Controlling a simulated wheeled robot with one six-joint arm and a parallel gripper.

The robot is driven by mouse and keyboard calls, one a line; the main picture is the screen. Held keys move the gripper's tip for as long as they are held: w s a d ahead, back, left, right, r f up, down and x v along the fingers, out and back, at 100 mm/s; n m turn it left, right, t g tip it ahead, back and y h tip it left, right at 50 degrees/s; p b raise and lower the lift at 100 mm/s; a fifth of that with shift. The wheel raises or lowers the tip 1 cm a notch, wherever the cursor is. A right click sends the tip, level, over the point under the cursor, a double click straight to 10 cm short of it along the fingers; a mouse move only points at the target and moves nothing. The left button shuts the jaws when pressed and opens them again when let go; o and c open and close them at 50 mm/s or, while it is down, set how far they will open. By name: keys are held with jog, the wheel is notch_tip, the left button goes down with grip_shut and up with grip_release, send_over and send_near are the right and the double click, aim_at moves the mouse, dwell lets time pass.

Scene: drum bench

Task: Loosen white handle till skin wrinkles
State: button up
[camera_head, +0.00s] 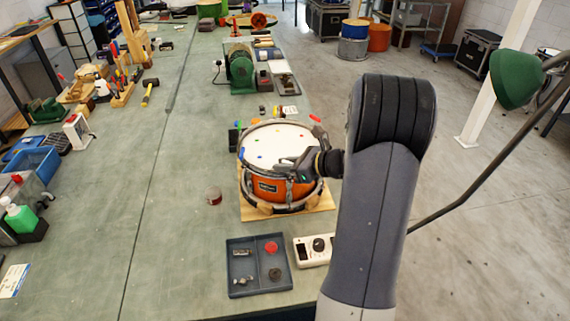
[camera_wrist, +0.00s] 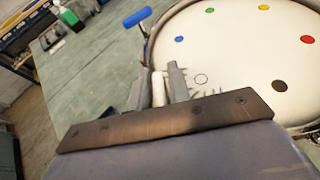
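The orange drum (camera_head: 268,187) stands on a wooden board, with its white skin (camera_head: 270,146) facing up. The skin also fills the upper right of the wrist view (camera_wrist: 235,50), with coloured dots and a dashed circle near the rim. Short grey wrinkle-like marks spread over the skin beside my right finger, around that circle. My gripper (camera_head: 297,166) is at the drum's right rim. In the wrist view its two fingers (camera_wrist: 161,88) are closed on the white handle (camera_wrist: 158,84), which shows as a pale upright strip between them. The handle's lower part is hidden.
A blue handle (camera_wrist: 137,18) stands at the rim beside my fingers. A red handle (camera_head: 315,118) is at the drum's far rim. A grey parts tray (camera_head: 240,291) and a white meter (camera_head: 312,250) lie in front. The bench left of the drum is mostly clear.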

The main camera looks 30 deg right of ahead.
jog(key=shift+o, duration=1.4)
jog(key=b+v, duration=0.1)
jog(key=v, duration=0.9)
jog(key=shift+s+d+b, duration=0.2)
jog(key=shift+s+b, duration=0.15)
jog(key=shift+b, duration=0.05)
jog(key=p+x, duration=0.2)
jog(key=x, duration=0.8)
jog(key=shift+w+a+r, duration=0.15)
jog(key=shift+w, duration=0.05)
jog(key=shift+w+a+f, duration=0.15)
jog(key=shift+w+f, duration=0.05)
jog(key=shift+w, duration=0.05)
jog(key=shift+m+t+h, duration=0.6)
jog(key=shift+m+h, duration=0.1)
jog(key=shift+m, duration=0.1)
jog(key=shift+d, duration=0.2)
